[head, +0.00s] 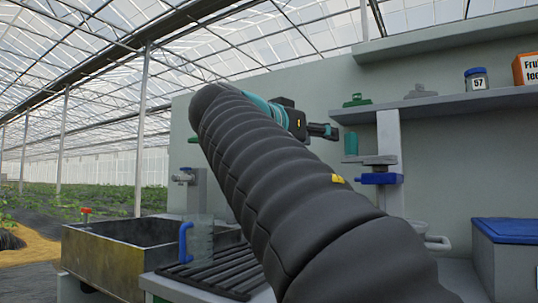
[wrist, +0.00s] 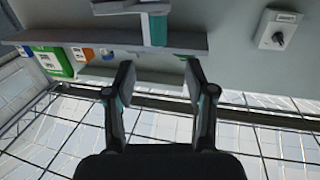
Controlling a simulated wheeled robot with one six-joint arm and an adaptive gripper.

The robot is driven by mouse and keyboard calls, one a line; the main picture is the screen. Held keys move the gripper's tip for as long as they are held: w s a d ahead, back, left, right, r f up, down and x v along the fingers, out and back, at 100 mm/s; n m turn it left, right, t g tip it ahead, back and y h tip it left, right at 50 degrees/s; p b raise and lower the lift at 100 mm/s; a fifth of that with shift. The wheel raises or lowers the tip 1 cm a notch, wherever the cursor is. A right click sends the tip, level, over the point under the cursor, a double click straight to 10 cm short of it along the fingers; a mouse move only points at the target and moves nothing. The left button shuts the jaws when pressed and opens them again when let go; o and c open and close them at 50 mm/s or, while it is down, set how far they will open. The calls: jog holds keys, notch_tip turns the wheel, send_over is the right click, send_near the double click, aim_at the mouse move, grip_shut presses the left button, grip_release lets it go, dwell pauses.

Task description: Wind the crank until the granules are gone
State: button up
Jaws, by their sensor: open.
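A small mill with a blue body (head: 380,178) is mounted on a grey post at the right of the head view. A flat grey crank arm (head: 368,160) lies across its top, with an upright teal handle (head: 351,143) at its left end. My gripper (head: 332,131) is up and left of the handle, apart from it. In the wrist view the picture is upside down; my gripper (wrist: 157,75) is open and empty, and the teal handle (wrist: 158,30) shows beyond the gap between the fingers. No granules can be made out; my arm hides part of the area below.
A shelf (head: 455,105) holds a jar (head: 476,79) and an orange box (head: 526,69). A white bowl (head: 430,236) is below the mill. A clear jug with a blue handle (head: 197,240) stands by a sink (head: 110,262). A switch box (wrist: 278,30) is on the wall.

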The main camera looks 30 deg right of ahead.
aim_at(348, 141)
jog(key=p+x, duration=0.1)
jog(key=x, duration=1.3)
jog(key=shift+s+r, duration=0.15)
jog(key=shift+c, duration=0.2)
grip_shut()
